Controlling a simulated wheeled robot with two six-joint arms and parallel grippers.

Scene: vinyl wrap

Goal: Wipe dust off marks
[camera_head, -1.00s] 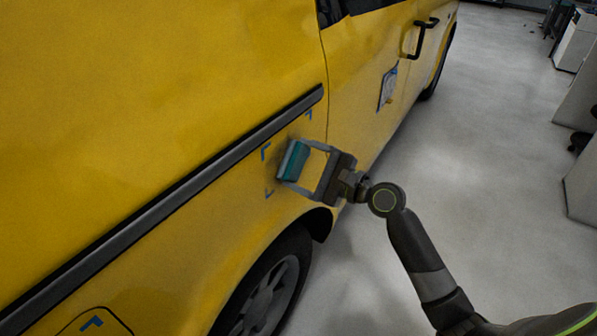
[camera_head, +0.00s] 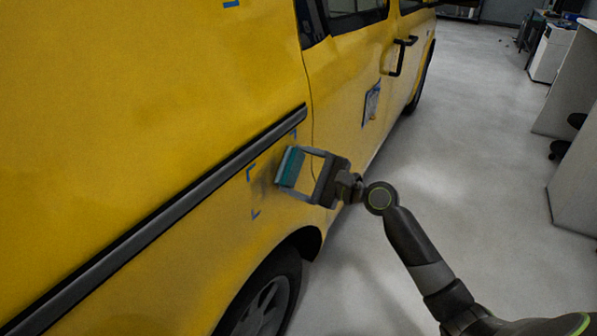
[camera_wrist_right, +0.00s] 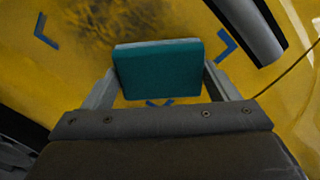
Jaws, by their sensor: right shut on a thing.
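My right gripper (camera_head: 300,176) is shut on a teal sponge block (camera_head: 291,168) and holds it close to the side of the yellow van (camera_head: 180,110). In the right wrist view the sponge (camera_wrist_right: 160,70) sits between the two fingers, in front of the van's panel. Blue corner marks (camera_head: 251,173) frame a patch below the black trim strip. A dark dusty smudge (camera_wrist_right: 105,35) lies between the blue marks in the right wrist view. I cannot tell whether the sponge touches the panel. My left gripper is not in view.
The black trim strip (camera_head: 160,220) runs along the van above the marks. A wheel (camera_head: 262,305) is below. The floor (camera_head: 470,150) to the right is open; grey desks stand beyond.

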